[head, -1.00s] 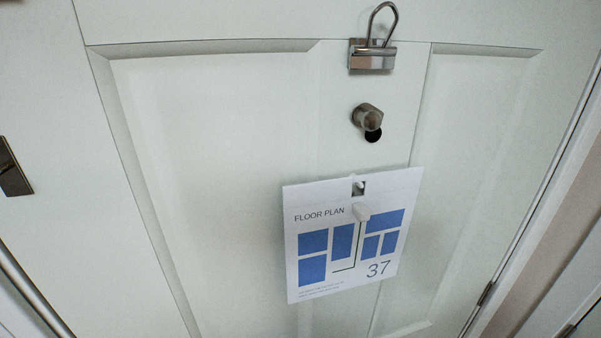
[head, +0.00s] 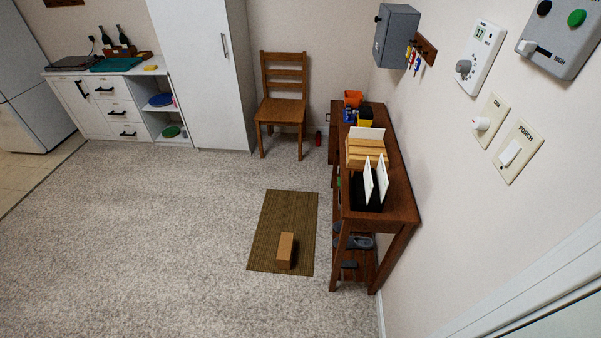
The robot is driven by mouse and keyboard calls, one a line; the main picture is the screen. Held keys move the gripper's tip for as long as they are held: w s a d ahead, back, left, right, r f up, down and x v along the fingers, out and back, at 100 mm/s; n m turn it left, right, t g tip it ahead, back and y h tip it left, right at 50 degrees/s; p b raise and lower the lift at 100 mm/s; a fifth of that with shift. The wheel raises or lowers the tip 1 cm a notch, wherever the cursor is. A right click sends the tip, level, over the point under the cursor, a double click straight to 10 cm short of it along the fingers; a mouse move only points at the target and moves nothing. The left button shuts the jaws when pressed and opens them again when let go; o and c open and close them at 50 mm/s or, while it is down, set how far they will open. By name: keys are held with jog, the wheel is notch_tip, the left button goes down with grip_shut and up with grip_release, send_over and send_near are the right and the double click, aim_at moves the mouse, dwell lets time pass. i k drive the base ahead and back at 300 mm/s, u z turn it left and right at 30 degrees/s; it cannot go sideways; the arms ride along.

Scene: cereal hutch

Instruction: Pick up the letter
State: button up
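Two white upright sheets, which look like letters, stand in a black holder (head: 366,198) on the dark wood side table (head: 403,208). One letter (head: 368,180) is to the left and the other (head: 382,178) is just right of it. A further white sheet (head: 367,133) stands behind a light wooden box or stack (head: 365,153) on the same table. I cannot tell which one is the letter of the task. My gripper is not in view.
A woven mat (head: 265,225) with a brown box (head: 285,249) lies left of the table. A wooden chair (head: 283,103) stands behind. Wall switches, a thermostat (head: 478,58) and a key rack (head: 425,50) are on the right wall. Carpet at left is clear.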

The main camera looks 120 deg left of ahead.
aim_at(367, 179)
jog(key=u, duration=3.65)
jog(key=i, duration=1.65)
